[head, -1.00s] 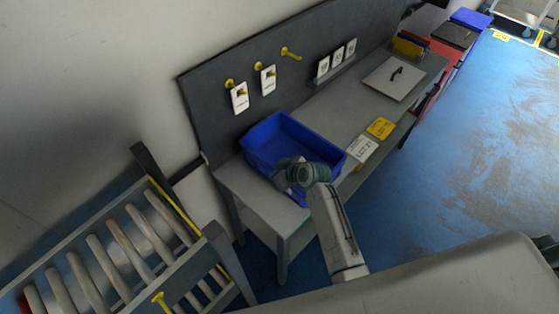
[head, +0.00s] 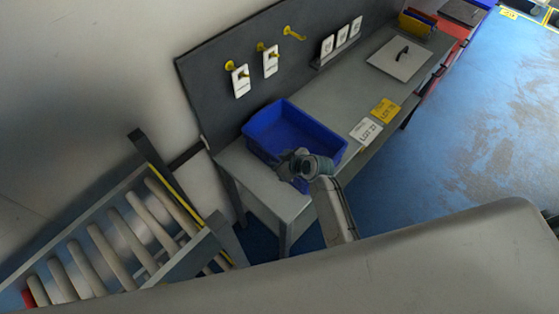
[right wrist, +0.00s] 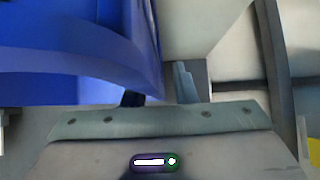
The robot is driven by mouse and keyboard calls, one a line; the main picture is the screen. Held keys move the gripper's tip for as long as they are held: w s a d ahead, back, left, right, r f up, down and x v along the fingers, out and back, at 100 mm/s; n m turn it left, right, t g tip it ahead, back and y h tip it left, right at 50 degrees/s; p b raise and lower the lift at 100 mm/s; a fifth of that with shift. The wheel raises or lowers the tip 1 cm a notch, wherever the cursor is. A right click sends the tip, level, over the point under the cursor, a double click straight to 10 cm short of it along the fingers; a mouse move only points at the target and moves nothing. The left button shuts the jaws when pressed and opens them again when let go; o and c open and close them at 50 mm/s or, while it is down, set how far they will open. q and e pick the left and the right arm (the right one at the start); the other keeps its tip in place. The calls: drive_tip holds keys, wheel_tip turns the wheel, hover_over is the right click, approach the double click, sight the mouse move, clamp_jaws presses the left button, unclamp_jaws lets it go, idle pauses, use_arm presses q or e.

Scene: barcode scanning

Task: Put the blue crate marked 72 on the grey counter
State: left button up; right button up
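The blue crate (head: 262,122) is at the near left end of the grey counter (head: 262,184), open side up, with its near corner close to the counter's front edge. No number 72 can be read on it. My right gripper (head: 290,163) is at the crate's near left side. In the right wrist view the crate (right wrist: 60,85) fills the upper left, and a strip of its wall stands between the two fingers (right wrist: 158,96), which look closed on it; contact is partly hidden. My left gripper is not in view.
A white card (head: 366,131) and a yellow card (head: 385,111) lie right of the crate. A grey lid-like panel (head: 400,54) with a handle lies farther back. A dark pegboard (head: 215,75) rises behind the counter. A roller conveyor (head: 120,235) stands at left.

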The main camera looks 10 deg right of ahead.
drive_tip(key=shift+d+r, duration=0.1)
drive_tip(key=shift+d, duration=0.1)
drive_tip(key=b+v, duration=0.4)
drive_tip(key=v, duration=0.7)
drive_tip(key=shift+s+r, duration=0.2)
drive_tip(key=shift+r, duration=0.05)
idle(0.8)
